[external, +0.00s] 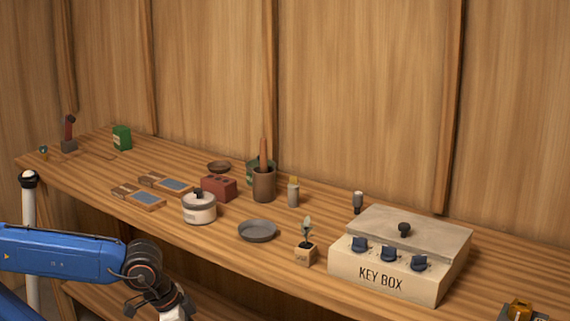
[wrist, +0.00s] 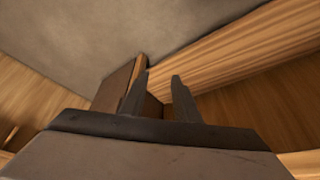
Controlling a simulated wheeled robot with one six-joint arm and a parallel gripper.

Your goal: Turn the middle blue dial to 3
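The cream key box (external: 350,277) stands on the right part of the wooden bench, with a grey lid (external: 435,232) and a dark knob on top. Three blue dials sit in a row along its front: the left one (external: 359,243), the middle blue dial (external: 388,254) and the right one (external: 419,263). The dial markings are too small to read. My gripper is at the lower edge of the external view, largely cut off, left of the box and apart from it. In the wrist view my gripper (wrist: 160,82) has its two fingers apart with nothing between them. No dial shows there.
A small potted plant (external: 306,253) stands just left of the box, with a grey dish (external: 258,231) and a lidded pot (external: 199,208) further left. A small dark-and-white object (external: 358,202) stands behind the box. A yellow-topped item (external: 519,310) is at the lower right.

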